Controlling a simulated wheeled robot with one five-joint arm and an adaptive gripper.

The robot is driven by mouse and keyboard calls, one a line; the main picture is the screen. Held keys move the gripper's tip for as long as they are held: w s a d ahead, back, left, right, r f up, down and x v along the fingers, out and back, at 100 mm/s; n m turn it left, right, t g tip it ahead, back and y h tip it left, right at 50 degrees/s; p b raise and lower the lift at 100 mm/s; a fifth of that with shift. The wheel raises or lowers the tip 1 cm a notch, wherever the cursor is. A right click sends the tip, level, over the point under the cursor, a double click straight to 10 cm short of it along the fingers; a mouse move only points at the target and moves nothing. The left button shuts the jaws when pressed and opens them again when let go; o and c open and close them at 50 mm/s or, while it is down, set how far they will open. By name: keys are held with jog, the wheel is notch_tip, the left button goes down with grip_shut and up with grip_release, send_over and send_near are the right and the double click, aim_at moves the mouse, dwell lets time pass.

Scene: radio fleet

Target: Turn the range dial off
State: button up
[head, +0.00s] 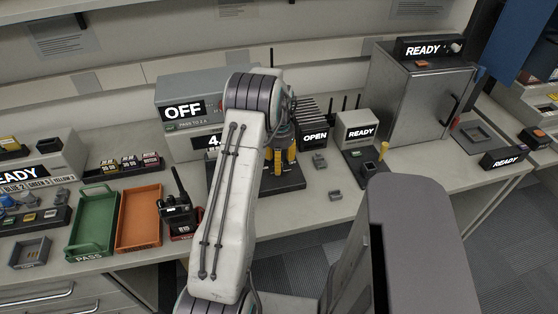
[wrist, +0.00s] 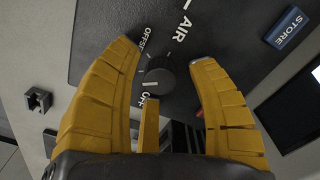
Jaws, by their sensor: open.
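A dark round dial (wrist: 158,76) sits on a black panel (wrist: 110,30) in the wrist view. I cannot tell for certain which mark the dial points at. My gripper (wrist: 165,60) is open, with its yellow fingers on either side of the dial, apart from it. A narrow yellow piece (wrist: 149,125) shows below the dial between the fingers. In the head view my gripper (head: 284,160) is low over the black station (head: 293,183), and my arm hides the dial.
A display reading OFF (head: 183,110) stands behind my arm. A radio (head: 177,212) stands left of it, beside orange (head: 139,217) and green (head: 94,222) trays. A READY unit (head: 358,130) and a metal cabinet (head: 416,95) stand right. A blue STORE button (wrist: 286,27) is right of the dial.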

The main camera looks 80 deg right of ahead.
jog(key=shift+o, duration=0.3)
jog(key=shift+f, duration=0.15)
grip_shut()
